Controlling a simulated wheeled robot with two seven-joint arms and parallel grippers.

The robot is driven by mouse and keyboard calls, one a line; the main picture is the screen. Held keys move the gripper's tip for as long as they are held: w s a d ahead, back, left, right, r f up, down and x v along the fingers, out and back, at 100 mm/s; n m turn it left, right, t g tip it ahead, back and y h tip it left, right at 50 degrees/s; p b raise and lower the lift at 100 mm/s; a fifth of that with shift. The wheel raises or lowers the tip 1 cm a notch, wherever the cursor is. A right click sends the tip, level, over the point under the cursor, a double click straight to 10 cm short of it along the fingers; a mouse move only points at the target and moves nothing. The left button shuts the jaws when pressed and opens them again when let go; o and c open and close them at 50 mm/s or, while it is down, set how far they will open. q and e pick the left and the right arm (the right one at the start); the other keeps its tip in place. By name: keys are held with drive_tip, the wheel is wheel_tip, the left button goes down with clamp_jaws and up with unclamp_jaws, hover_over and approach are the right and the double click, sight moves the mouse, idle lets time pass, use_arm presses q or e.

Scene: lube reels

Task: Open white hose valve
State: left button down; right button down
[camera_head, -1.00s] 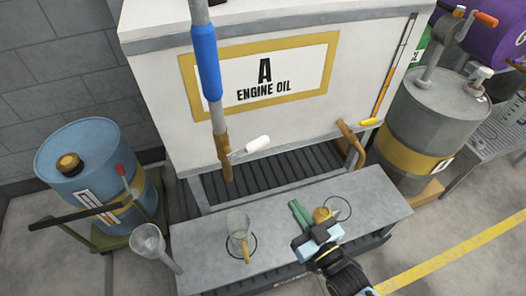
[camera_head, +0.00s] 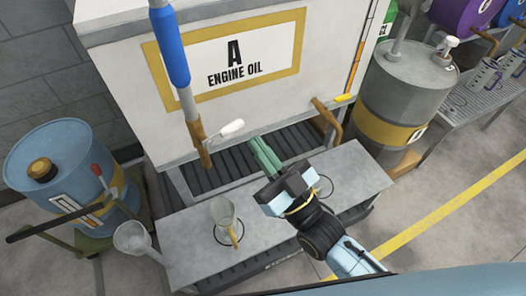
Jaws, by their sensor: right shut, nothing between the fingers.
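The white hose valve is a white lever (camera_head: 231,128) on the brown nozzle (camera_head: 200,146) at the lower end of the hanging hose with a blue sleeve (camera_head: 169,48). It sticks out to the right of the nozzle, in front of the engine oil tank (camera_head: 290,85). My right gripper (camera_head: 257,145) has green fingers, which are shut and empty. Their tips show a little below and right of the white lever, apart from it in the picture. My left gripper is not in view.
A clear jug (camera_head: 223,210) stands on the grey bench (camera_head: 185,245) below the nozzle. A funnel (camera_head: 132,238) and a blue drum (camera_head: 62,165) are at left. A brown spout (camera_head: 327,117) juts from the tank at right. A grey drum (camera_head: 402,90) stands beyond it.

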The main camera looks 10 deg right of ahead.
sight(242, 124)
drive_tip(key=w+a, duration=0.3)
drive_tip(key=w, duration=0.2)
drive_tip(key=shift+w+a+f, duration=0.2)
drive_tip(key=shift+a+f, duration=0.05)
drive_tip(key=shift+a, duration=0.15)
